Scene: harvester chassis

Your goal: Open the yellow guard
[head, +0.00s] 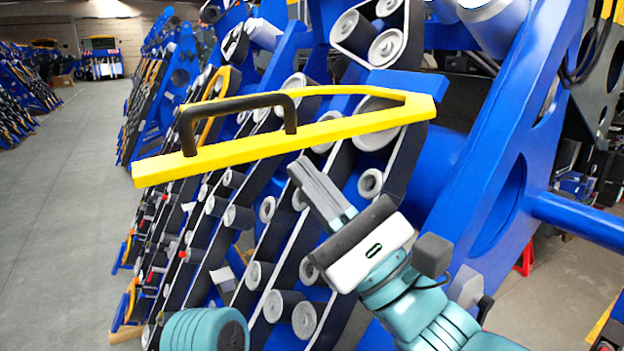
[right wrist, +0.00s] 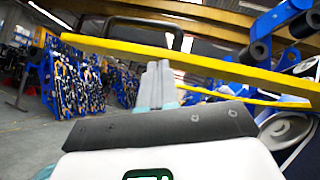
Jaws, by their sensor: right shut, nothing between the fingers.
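The yellow guard (head: 345,127) is a long yellow frame with a black handle (head: 238,104) on its left part. It stands out to the left across the front of the blue chassis, its right end by the blue plates. In the right wrist view the guard (right wrist: 225,69) crosses the picture, with the handle (right wrist: 147,24) above it. My right gripper (head: 300,168) is shut and empty, its fingertips just below the guard's lower edge in the picture. In the right wrist view its fingers (right wrist: 160,72) point at the guard; whether they touch it I cannot tell. My left gripper is not in view.
The blue chassis (head: 480,180) with rollers and black belts fills the middle and right. Belts and rollers lie close behind my right gripper. A grey floor aisle (head: 60,190) is open at the left. A cart (head: 101,58) stands far back.

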